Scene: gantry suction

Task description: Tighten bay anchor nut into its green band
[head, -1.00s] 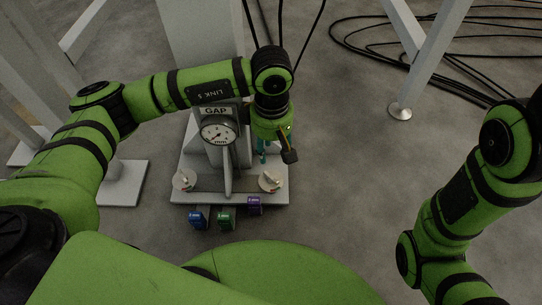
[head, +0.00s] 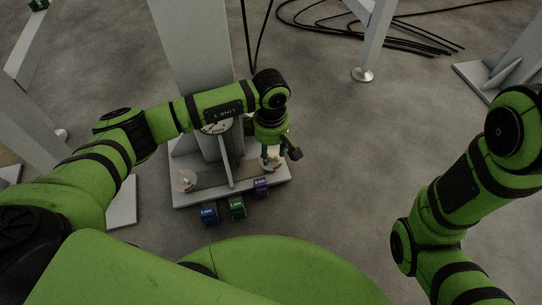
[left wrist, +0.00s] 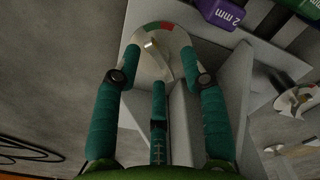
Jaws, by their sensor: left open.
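A round pale dial plate (left wrist: 140,62) with a red and green band at its edge lies ahead of my left gripper in the left wrist view. A pale metallic tab (left wrist: 151,46) stands at its middle. In the head view this plate (head: 266,167) is at the right front of the grey base, partly hidden by my gripper. My left gripper (left wrist: 161,80) is open, its teal fingers spread on either side of the plate's near part. I cannot tell whether they touch it. It also shows in the head view (head: 271,155). My right gripper is out of view.
A second round plate (head: 185,181) sits at the left of the grey base (head: 215,196). Blue (head: 209,214), green (head: 237,208) and purple (head: 261,187) blocks line its front edge. Black cables (head: 330,25) lie behind.

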